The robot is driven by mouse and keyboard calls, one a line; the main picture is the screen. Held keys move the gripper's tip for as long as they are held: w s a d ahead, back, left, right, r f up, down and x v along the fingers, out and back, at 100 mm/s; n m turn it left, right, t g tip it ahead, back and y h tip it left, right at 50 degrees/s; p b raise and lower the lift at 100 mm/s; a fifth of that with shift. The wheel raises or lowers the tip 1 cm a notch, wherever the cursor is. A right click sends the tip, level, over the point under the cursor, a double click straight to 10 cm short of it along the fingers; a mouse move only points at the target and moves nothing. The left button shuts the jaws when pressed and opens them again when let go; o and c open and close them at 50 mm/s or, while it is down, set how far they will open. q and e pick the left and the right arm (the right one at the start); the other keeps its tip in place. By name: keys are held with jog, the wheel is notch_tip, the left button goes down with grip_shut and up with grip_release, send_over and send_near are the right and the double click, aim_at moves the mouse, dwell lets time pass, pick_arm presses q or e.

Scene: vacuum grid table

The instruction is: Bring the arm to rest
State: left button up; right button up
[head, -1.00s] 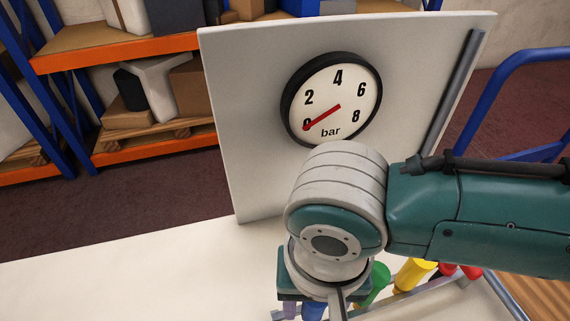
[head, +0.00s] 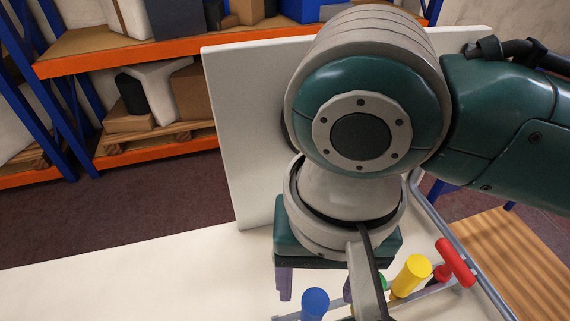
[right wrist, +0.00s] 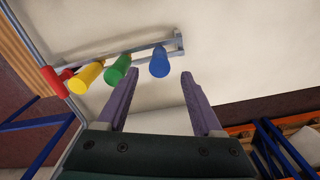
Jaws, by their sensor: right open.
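My right arm fills the upper right of the head view. Its gripper (head: 317,288) hangs below the wrist with its purple fingers apart. In the right wrist view, the open gripper (right wrist: 158,84) holds nothing between its fingers. It is above the white table (head: 130,265), apart from the coloured handles. My left gripper is not in view. The gauge is almost wholly hidden behind my arm, so its needle cannot be read now.
A grey rail carries a blue handle (head: 314,302), a green handle (right wrist: 117,70), a yellow handle (head: 411,275) and a red T-shaped handle (head: 456,262). A white panel (head: 232,150) stands behind my arm. Orange-and-blue shelving (head: 130,55) is beyond. The table's left side is clear.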

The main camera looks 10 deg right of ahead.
jog(key=shift+r, duration=0.25)
